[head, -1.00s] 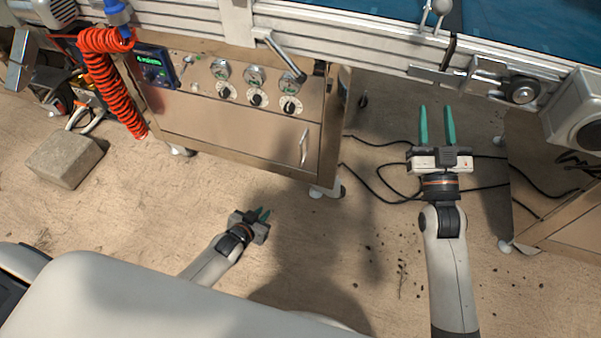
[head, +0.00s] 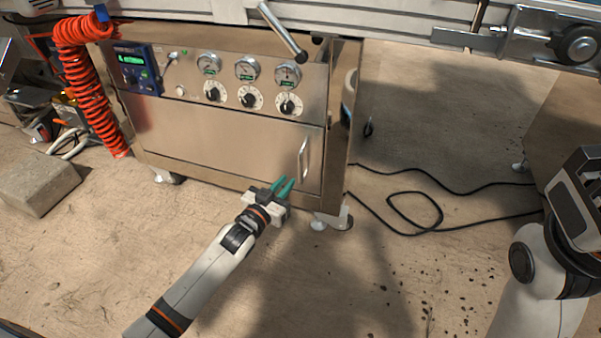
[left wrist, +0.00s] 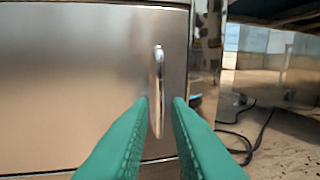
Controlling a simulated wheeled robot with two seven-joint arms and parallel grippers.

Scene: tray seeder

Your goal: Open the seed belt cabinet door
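The seed belt cabinet door (head: 230,150) is a brushed steel panel below the dials, and it is shut. Its upright metal handle (head: 304,158) is near the door's right edge. My left gripper (head: 286,186) is open with green fingers, just in front of and below the handle in the head view. In the left wrist view the handle (left wrist: 157,90) shows between the two fingers, its lower end near the fingertips (left wrist: 160,103); I cannot tell whether they touch it. My right arm shows at the lower right of the head view; its fingers are out of frame.
Above the door is a panel with gauges, knobs and a blue display box (head: 137,68). Black cables (head: 420,230) lie on the floor right of the cabinet.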

